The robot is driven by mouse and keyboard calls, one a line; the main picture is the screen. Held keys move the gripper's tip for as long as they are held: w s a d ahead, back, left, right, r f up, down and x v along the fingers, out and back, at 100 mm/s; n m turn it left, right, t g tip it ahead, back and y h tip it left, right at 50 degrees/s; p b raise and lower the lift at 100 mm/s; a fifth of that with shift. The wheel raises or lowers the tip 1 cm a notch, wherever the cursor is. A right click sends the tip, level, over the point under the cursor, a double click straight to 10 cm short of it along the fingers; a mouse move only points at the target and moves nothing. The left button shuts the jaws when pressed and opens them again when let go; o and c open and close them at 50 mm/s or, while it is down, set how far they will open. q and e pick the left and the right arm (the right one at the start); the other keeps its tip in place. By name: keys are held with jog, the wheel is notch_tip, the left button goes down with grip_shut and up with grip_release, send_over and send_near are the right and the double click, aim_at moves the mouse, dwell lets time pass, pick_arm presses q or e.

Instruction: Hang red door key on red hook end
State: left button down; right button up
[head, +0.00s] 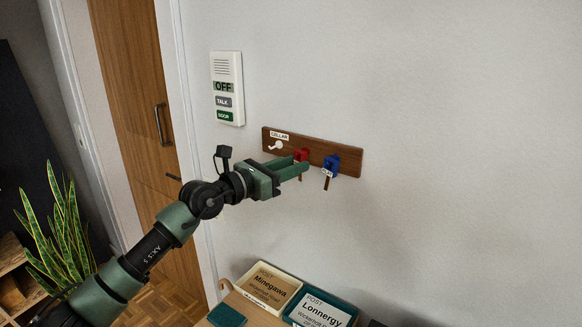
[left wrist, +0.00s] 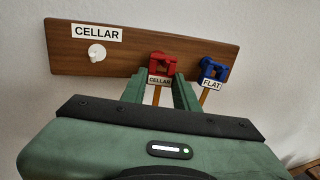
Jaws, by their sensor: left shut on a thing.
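A wooden hook board (head: 318,150) is on the wall; it also shows in the left wrist view (left wrist: 125,46). The red key (left wrist: 160,81), with a white CELLAR label and a brownish shaft hanging down, is at the board's middle, in front of or against the red hook (left wrist: 163,61). I cannot tell whether its loop is around the hook. My left gripper (head: 301,165) is shut on the red key, one finger on each side, close to the board. The red key's top shows in the head view (head: 301,155). My right gripper is not in view.
A blue key with a FLAT label (left wrist: 212,83) hangs at the blue hook (left wrist: 214,66), close right of my fingers. A white hook (left wrist: 96,53) under a CELLAR sign is bare. An intercom (head: 227,88) is on the wall. Two labelled trays (head: 268,288) stand below.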

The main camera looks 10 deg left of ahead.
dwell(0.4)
pick_arm(q)
jog(key=c, duration=1)
grip_release()
